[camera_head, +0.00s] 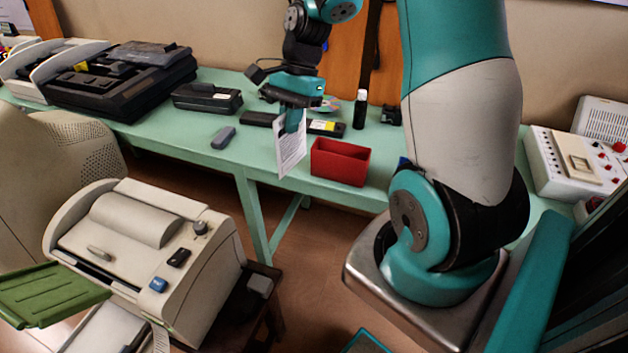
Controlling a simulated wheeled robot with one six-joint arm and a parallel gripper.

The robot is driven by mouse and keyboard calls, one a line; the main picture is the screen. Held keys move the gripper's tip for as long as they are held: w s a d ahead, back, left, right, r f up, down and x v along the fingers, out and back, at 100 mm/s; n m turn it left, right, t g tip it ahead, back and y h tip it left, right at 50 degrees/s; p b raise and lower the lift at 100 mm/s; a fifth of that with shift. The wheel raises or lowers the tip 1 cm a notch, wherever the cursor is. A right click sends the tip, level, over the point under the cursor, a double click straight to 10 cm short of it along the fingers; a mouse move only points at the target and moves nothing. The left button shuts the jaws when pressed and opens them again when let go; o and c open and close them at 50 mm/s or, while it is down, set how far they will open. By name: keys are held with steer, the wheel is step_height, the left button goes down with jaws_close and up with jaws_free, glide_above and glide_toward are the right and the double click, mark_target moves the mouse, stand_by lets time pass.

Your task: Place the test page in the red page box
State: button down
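The test page (291,150) is a white sheet with printed lines. It hangs tilted below my gripper (292,122), whose teal fingers overlap its top edge and appear shut on it. The red page box (341,163) is open-topped and stands near the front edge of the green table. The page is just left of the box, apart from it as far as I can see, with its lower end at about the box's height. The inside floor of the box is hidden by its front wall.
On the green table (190,138) are a black device (207,98), a small grey object (223,135), a black bottle (360,109) and a disc (327,104) behind my gripper. A beige printer (150,250) with a green tray (48,294) stands at front left.

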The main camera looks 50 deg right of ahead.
steer(key=d+r+m+t, duration=0.3)
steer(key=d+r+m, duration=0.1)
steer(key=d+m, duration=0.5)
step_height(320, 180, up, 4)
steer(key=m+t+h+b, duration=0.2)
steer(key=m+h, duration=0.1)
steer(key=m, duration=0.3)
glide_above(340, 162)
steer(key=w+d, duration=0.2)
step_height(340, 162, down, 20)
steer(key=shift+d, duration=0.25)
steer(key=shift+f, duration=0.1)
steer(key=c, duration=1.4)
jaws_free()
steer(key=shift+o, duration=0.2)
